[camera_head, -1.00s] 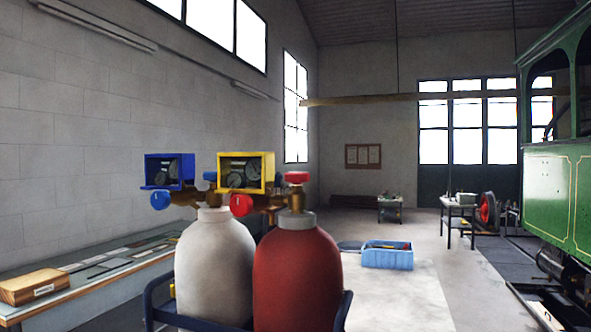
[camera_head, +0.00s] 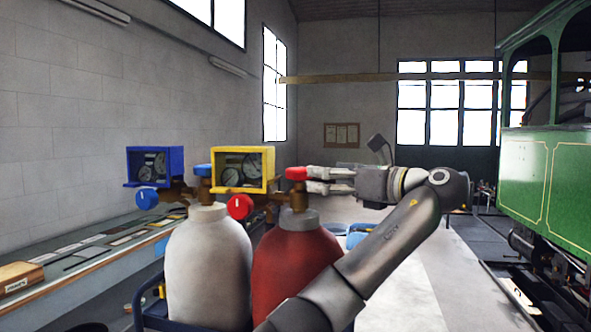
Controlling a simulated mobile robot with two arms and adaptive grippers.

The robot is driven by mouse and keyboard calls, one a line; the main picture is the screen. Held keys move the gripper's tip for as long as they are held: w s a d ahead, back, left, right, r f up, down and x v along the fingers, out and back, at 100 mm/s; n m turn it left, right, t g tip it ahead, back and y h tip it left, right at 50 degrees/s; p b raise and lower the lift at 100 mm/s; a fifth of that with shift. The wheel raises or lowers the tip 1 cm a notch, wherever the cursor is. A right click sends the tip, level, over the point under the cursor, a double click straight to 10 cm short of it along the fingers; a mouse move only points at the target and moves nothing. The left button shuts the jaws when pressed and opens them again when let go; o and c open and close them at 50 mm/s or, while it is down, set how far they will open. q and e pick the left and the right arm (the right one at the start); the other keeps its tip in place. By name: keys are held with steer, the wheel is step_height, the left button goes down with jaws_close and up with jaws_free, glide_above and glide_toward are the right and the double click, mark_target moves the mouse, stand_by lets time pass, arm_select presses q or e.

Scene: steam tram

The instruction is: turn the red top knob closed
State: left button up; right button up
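The red top knob (camera_head: 297,173) sits on the brass valve of the dark red cylinder (camera_head: 288,262). My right gripper (camera_head: 313,180) points left at it from the right side. Its two fingers are apart, one above the other, with the upper tip right beside the knob. I cannot tell whether it touches. My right forearm crosses in front of the red cylinder's lower right. My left gripper is out of view.
A white cylinder (camera_head: 208,265) stands left of the red one, with a blue gauge box (camera_head: 128,166) above. A yellow gauge box (camera_head: 243,189) and another red knob (camera_head: 240,206) are close to the valve. A workbench (camera_head: 95,265) runs along the left wall.

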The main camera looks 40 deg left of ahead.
mark_target(301, 169)
arm_select(q)
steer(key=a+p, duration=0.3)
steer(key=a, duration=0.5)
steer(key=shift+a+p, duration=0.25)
steer(key=shift+p, duration=0.15)
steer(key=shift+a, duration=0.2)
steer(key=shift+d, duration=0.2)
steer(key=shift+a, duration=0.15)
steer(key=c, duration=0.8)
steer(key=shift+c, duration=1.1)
arm_select(e)
steer(key=r, duration=0.4)
steer(key=shift+w+d+r, duration=0.1)
steer(key=shift+d+r, duration=0.05)
steer(key=shift+d, duration=0.15)
